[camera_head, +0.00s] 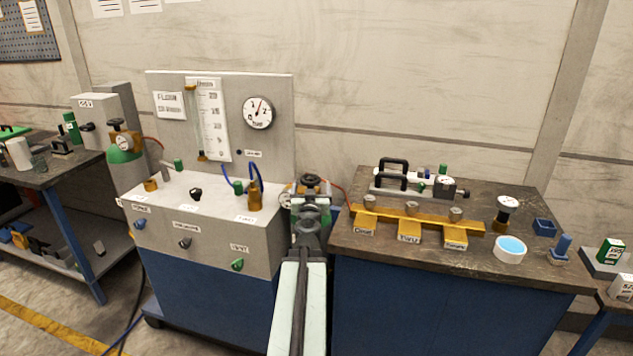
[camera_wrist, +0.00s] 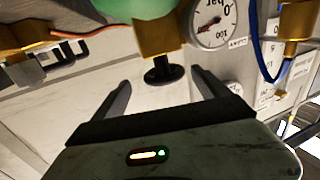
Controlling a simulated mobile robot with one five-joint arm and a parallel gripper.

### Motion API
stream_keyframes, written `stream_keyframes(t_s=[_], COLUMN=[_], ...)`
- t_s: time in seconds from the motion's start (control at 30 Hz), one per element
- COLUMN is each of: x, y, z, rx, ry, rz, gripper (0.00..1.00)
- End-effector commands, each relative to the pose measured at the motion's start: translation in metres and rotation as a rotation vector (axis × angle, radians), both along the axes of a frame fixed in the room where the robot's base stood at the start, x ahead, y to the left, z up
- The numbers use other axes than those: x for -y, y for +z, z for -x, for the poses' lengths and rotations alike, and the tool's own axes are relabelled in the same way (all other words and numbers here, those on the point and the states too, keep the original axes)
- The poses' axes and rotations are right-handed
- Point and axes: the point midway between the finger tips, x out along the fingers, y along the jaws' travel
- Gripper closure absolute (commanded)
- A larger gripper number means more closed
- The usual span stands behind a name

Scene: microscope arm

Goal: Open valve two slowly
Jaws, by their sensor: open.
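In the wrist view, my gripper (camera_wrist: 160,88) is open, with a dark finger on each side. A small black knob (camera_wrist: 163,71) on a brass fitting (camera_wrist: 158,37) shows between and just beyond the fingertips; contact is not visible. In the head view, my gripper (camera_head: 311,196) is beside the right end of the grey panel bench, with a black round knob (camera_head: 310,181) just beyond it. I cannot tell which is valve two.
A round gauge (camera_wrist: 212,22) and a blue hose (camera_wrist: 265,52) are close on the right in the wrist view. A green rounded body (camera_wrist: 128,8) is above. In the head view, a dark-topped workbench (camera_head: 400,246) with several fixtures stands right of my arm.

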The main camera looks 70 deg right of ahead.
Motion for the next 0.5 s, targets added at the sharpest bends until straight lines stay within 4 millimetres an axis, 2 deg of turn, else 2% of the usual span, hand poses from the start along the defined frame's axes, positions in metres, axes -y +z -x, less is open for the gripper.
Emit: stream_keyframes(t_s=[0.03, 0.23, 0.5], x=[0.01, 0.03, 0.035], y=[0.0, 0.0, 0.0], z=[-0.002, -0.009, -0.017], rx=[0.0, 0.0, -0.001], ry=[0.0, 0.007, 0.016], rz=[0.0, 0.001, 0.001], gripper=[0.14, 0.14, 0.14])
